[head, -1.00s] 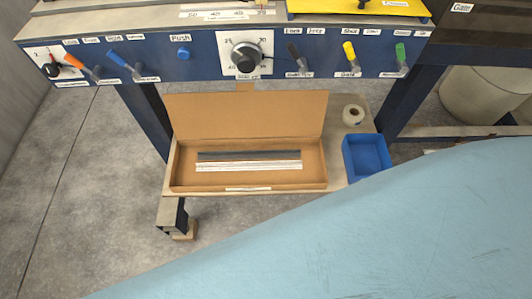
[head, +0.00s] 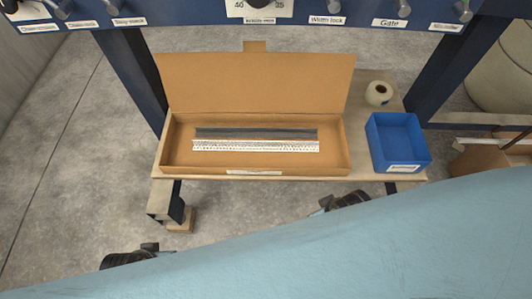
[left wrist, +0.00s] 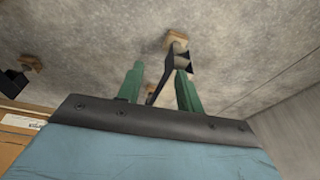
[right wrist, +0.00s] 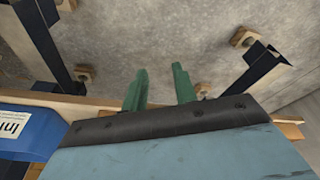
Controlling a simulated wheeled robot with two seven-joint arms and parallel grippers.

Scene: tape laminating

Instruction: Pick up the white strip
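The white strip (head: 255,146) lies lengthwise in an open cardboard box (head: 165,150) on the low shelf in the head view. A dark grey strip (head: 255,133) lies just behind it in the same box. My left gripper's green fingers stand apart with nothing between them in the left wrist view (left wrist: 160,70). My right gripper's green fingers are also apart and empty in the right wrist view (right wrist: 159,69). Neither wrist view shows the strip.
A blue bin (head: 398,142) and a tape roll (head: 379,93) stand right of the box on the wooden shelf (head: 363,120). The box lid (head: 255,85) stands open at the back. Blue machine legs (head: 133,80) flank the shelf, and the control panel (head: 200,12) is above.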

